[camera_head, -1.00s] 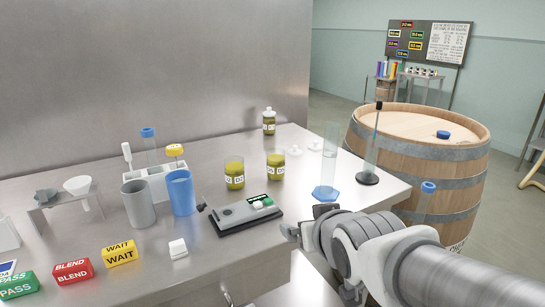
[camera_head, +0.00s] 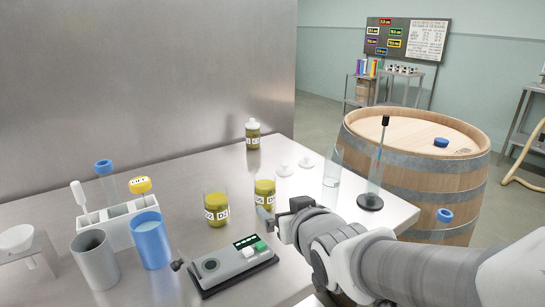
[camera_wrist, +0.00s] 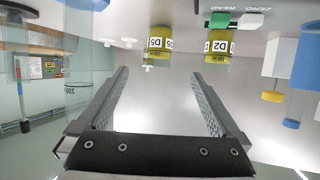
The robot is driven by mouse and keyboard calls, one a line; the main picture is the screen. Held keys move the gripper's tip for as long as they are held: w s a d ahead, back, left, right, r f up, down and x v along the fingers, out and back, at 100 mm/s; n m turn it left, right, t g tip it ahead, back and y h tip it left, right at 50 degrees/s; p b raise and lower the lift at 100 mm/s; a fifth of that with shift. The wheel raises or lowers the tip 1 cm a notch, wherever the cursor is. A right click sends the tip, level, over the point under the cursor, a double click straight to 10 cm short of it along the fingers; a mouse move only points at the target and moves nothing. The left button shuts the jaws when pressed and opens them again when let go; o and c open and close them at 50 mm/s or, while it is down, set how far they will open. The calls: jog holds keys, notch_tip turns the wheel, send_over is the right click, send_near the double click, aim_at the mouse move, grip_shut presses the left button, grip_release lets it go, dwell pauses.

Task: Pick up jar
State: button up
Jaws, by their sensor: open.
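Three small jars of olive-yellow contents with white labels stand upright on the steel bench. The front left jar, marked D2 (camera_head: 216,210), and the front right jar (camera_head: 265,193) show no lids in the head view. The third jar (camera_head: 253,136) stands farther back with a white lid. My gripper (camera_head: 281,212) is just right of the front right jar in the head view, its fingers apart and empty. In the wrist view, which looks upside down, a jar marked D5 (camera_wrist: 157,46) appears between the finger directions, beyond the fingertips (camera_wrist: 160,78). D2 (camera_wrist: 218,46) appears near the right finger's line.
A meter (camera_head: 225,265) lies in front of the jars. A rack (camera_head: 120,222), a grey cup (camera_head: 96,262) and a blue cup (camera_head: 151,242) stand left. White lids (camera_head: 284,169), a clear cylinder (camera_head: 332,167) and a stand (camera_head: 370,201) are right. A barrel (camera_head: 420,195) is beyond the bench.

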aim_at(268, 194)
jog(key=p+x, duration=0.1)
jog(key=x, duration=0.3)
jog(key=shift+w, duration=0.25)
jog(key=p, duration=0.3)
jog(key=w+p, duration=0.1)
jog(key=p, duration=0.2)
jog(key=shift+w+a+f, duration=0.1)
jog(key=shift+w+a, duration=0.15)
jog(key=shift+a, duration=0.1)
jog(key=p, duration=0.4)
jog(key=shift+w+f, duration=0.15)
jog(key=shift+f, duration=0.05)
jog(key=shift+f+p, duration=0.15)
jog(key=shift+p, duration=0.2)
jog(key=x, duration=0.4)
jog(key=shift+w+f+b, duration=0.3)
jog(key=shift+b, duration=0.1)
jog(key=shift+x, duration=2.75)
jog(key=shift+r, duration=0.15)
grip_shut()
